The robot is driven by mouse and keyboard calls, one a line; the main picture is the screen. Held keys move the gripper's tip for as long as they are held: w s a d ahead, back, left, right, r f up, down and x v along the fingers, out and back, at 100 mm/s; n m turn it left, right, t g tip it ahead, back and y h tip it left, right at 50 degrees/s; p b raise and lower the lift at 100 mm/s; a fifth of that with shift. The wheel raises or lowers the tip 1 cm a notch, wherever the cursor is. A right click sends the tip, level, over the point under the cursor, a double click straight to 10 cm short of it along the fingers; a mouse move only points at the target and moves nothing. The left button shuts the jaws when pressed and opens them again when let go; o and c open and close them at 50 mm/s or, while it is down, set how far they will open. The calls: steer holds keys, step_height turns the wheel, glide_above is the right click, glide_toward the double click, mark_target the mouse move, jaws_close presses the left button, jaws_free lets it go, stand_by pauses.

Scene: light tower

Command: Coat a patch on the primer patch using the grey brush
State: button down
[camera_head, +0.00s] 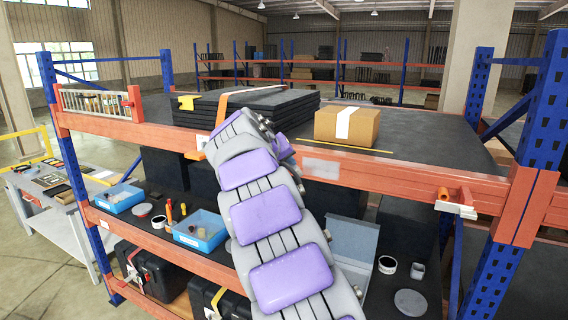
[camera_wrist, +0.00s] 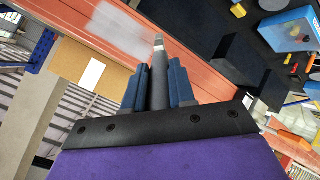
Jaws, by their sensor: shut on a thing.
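The primer patch (camera_head: 321,168) is a pale grey-white rectangle on the front face of the orange beam. It also shows in the wrist view (camera_wrist: 122,30), smudgy at its edges. My gripper (camera_wrist: 158,82) is shut on the grey brush (camera_wrist: 159,68), with a blue finger on each side of the handle. The brush's pale tip points away from the gripper, toward the beam. In the wrist view the tip lies right of the patch, over the beam; I cannot tell whether it touches. In the head view my arm hides the brush and most of the gripper.
A cardboard box (camera_head: 347,126) and stacked black panels (camera_head: 247,104) stand on the upper shelf above the beam. Blue bins (camera_head: 200,231) and small tools lie on the lower shelf. An orange clamp (camera_head: 443,194) sticks out near the right upright (camera_head: 541,120).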

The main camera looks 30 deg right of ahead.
steer(key=shift+w+d+p, duration=0.3)
steer(key=shift+w+d, duration=0.15)
steer(key=shift+d, duration=0.05)
stand_by(0.5)
steer(key=shift+s+d+b, duration=0.55)
steer(key=shift+s+d, duration=0.65)
steer(key=shift+s, duration=0.45)
steer(key=shift+w+a+p, duration=0.25)
steer(key=shift+w+a, duration=0.4)
steer(key=shift+w, duration=0.2)
steer(key=shift+w+a+p, duration=0.2)
steer(key=shift+w+a, duration=0.4)
steer(key=shift+w, duration=0.25)
steer(key=shift+s, duration=0.1)
steer(key=shift+s+a+b, duration=0.9)
steer(key=shift+s+a, duration=0.15)
steer(key=shift+a, duration=0.2)
steer(key=shift+s+a+b, duration=0.5)
steer(key=shift+s+a, duration=0.35)
steer(key=shift+a, duration=0.3)
steer(key=shift+w, duration=0.1)
